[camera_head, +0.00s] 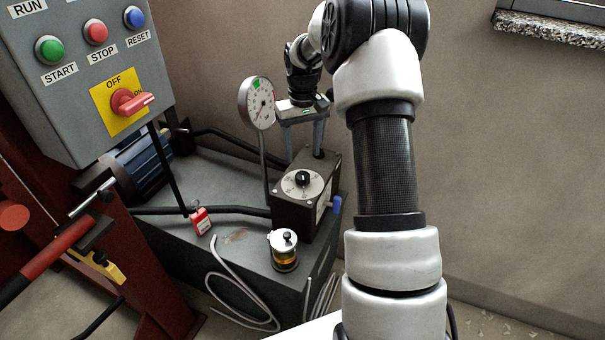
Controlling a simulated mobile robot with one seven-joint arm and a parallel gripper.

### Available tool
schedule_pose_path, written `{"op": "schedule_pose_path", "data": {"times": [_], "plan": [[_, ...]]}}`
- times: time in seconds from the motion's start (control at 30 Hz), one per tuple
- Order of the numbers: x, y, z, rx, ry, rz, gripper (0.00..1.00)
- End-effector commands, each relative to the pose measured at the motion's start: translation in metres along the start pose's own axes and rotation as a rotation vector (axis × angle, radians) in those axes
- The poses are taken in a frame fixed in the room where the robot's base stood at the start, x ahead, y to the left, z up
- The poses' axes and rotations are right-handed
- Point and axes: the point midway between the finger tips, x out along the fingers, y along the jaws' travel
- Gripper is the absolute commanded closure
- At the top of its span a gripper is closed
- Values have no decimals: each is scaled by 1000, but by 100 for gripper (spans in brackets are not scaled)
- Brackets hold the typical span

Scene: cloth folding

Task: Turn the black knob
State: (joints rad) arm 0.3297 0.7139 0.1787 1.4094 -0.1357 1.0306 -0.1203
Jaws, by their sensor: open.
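The black knob (302,178) sits in the middle of a round pale dial on top of a dark box (293,216). A short light mark shows on the knob. My gripper (303,144) is behind the box in the picture, pointing down, with its two fingers spread apart and nothing seen between them. The fingertips are near the far edge of the box, beyond the knob and apart from it. The right fingertip is close to a small dark part at the back of the box; I cannot tell if they touch.
A round gauge (259,104) on a thin stem stands left of my gripper. A grey control panel (80,75) with buttons and a red switch is at upper left. A red padlock tag (200,220) and a small glass-sided cup (284,250) are on the grey bench (240,262).

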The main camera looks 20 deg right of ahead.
Motion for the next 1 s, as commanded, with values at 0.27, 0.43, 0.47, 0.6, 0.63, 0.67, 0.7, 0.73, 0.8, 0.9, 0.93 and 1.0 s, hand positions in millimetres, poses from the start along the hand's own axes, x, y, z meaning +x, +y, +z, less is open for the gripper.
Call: {"op": "schedule_pose_path", "data": {"times": [0.27, 0.43, 0.47, 0.6, 0.63, 0.67, 0.7, 0.73, 0.8, 0.9, 0.93, 1.0], "plan": [[59, 0, 1, -1, -2, 0, 47], [77, 0, 0, 0, 0, 0, 47], [79, 0, 0, 0, 0, 0, 47], [84, 0, 0, 1, 0, 0, 47], [84, 0, 0, 1, 0, 0, 47], [84, 0, 0, 1, 0, 0, 47], [84, 0, 0, 0, 0, 0, 47], [84, 0, 0, 0, 0, 0, 47], [84, 0, 0, 0, 0, 0, 47], [84, 0, 0, 0, 0, 0, 59], [84, 0, 0, 0, 0, 0, 64], [84, 0, 0, 0, 0, 0, 75]]}}
